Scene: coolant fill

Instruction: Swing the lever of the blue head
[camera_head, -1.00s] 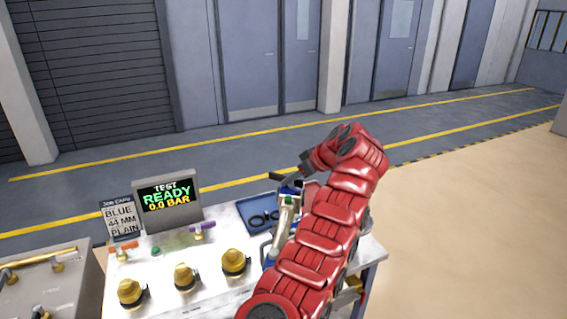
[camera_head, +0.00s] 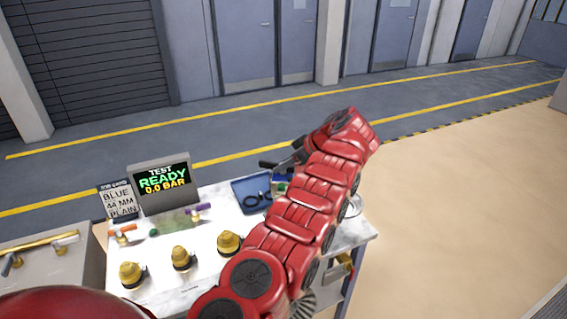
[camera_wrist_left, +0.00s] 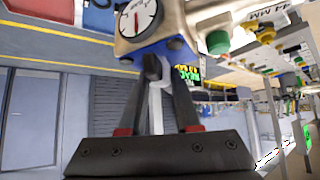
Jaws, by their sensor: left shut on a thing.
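My left arm covers most of the right part of the bench in the head view. The dark fingers of its gripper (camera_head: 280,163) point left beyond the bench's far edge. In the left wrist view the gripper (camera_wrist_left: 163,65) is shut on a pale grey lever (camera_wrist_left: 157,105) that runs between its two dark fingers. Beyond the fingertips is a metal block with blue corner parts and a round white gauge (camera_wrist_left: 140,16); I take it to be the blue head. In the head view the arm hides the lever and most of the head. My right gripper is not in view.
On the bench (camera_head: 180,290) stand several gold fittings (camera_head: 182,258), an orange-handled valve (camera_head: 122,232) and a purple-handled valve (camera_head: 197,212). A blue tray (camera_head: 240,200) lies behind them. The screen (camera_head: 164,182) reads TEST READY 0.0 BAR. A job card (camera_head: 118,200) reads BLUE 44 MM PLAIN.

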